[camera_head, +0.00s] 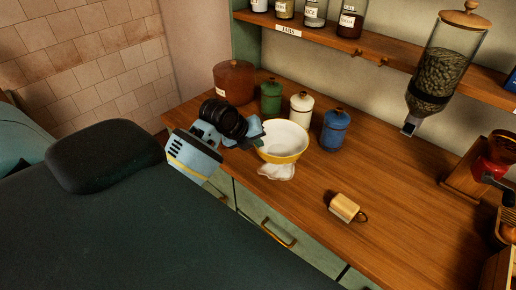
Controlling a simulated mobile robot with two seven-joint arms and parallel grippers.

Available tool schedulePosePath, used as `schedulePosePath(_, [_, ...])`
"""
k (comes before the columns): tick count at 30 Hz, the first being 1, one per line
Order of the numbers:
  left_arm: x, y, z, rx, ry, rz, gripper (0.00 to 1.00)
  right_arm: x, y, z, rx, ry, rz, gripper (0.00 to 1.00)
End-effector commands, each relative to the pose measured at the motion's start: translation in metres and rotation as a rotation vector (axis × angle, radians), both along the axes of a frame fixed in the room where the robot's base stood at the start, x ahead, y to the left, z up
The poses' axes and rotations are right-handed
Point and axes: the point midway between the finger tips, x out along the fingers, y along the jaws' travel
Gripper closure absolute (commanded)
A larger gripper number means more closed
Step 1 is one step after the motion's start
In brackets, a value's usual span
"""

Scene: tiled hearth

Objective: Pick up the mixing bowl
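The mixing bowl (283,146) is white inside with a yellow band outside. It appears upright at the front edge of the wooden counter (400,220). My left gripper (257,133) is at the bowl's left rim, and its fingers overlap the rim in this view. The fingertips are small and partly hidden, so I cannot tell whether they are closed on the rim or only beside it. My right gripper is not in view.
A white crumpled patch (277,172) lies in front of the bowl. Behind stand brown (234,82), green (271,97), white (301,106) and blue (334,130) canisters. A tan mug (345,208) lies to the right. A dispenser (442,68) hangs above clear counter.

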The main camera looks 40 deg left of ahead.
Motion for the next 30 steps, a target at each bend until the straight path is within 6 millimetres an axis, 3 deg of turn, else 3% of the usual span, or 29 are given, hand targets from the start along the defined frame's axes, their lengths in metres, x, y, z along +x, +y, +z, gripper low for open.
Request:
schedulePosePath(18, [-0.121, -0.004, 0.009, 0.002, 0.001, -0.001, 1.00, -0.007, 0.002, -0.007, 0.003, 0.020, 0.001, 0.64])
schedulePosePath(24, [-0.145, -0.006, 0.012, 0.000, -0.001, 0.000, 1.00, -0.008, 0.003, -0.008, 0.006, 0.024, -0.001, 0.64])
schedulePosePath(30, [-0.156, -0.006, 0.014, -0.002, -0.004, -0.001, 1.00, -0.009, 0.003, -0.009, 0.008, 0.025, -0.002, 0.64])
